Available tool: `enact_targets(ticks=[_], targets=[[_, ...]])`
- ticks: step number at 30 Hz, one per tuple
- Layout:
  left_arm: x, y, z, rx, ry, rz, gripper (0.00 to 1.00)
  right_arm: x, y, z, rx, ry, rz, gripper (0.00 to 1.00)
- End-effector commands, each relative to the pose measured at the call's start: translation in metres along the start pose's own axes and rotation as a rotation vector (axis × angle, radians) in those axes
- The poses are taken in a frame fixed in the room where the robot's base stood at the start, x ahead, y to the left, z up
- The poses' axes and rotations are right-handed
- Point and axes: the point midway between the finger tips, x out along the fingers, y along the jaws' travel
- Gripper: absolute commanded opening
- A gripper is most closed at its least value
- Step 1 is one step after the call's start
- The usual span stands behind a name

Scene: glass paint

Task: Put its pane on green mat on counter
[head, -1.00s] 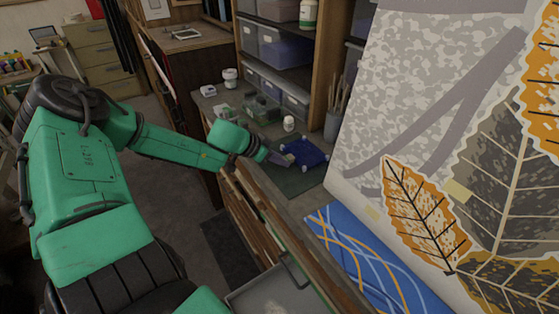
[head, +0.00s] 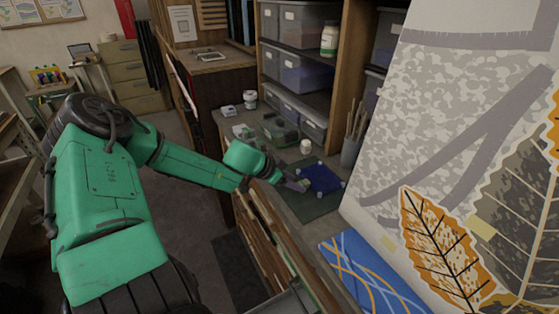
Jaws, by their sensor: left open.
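The pane (head: 322,178) is a dark blue square with pale pieces at its corners. It lies over the green mat (head: 312,208) on the counter; whether it is flat on the mat I cannot tell for sure. My left gripper (head: 303,185) is open at the pane's left edge, close beside it. The fingertips are small in the view, so contact with the pane is unclear. My right gripper is not in view.
A white jar (head: 306,146), a green-lidded box (head: 278,129) and a holder of brushes (head: 351,150) stand behind the mat. A large leaf-patterned panel (head: 450,150) blocks the right side. A blue patterned sheet (head: 370,272) lies in front.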

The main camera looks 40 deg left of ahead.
Motion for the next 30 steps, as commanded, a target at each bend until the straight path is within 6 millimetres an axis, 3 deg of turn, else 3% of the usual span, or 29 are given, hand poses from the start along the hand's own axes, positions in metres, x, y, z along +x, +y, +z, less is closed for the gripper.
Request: enact_targets(ticks=[4, 16, 30], targets=[[-0.025, 0.000, -0.006, -0.001, 0.007, -0.001, 0.61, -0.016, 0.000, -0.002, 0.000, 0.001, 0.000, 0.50], [-0.103, -0.001, 0.000, 0.002, 0.000, -0.003, 0.61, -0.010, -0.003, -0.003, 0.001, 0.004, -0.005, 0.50], [-0.111, 0.000, 0.000, -0.001, 0.001, 0.000, 0.61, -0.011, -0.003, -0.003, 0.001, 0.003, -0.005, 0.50]])
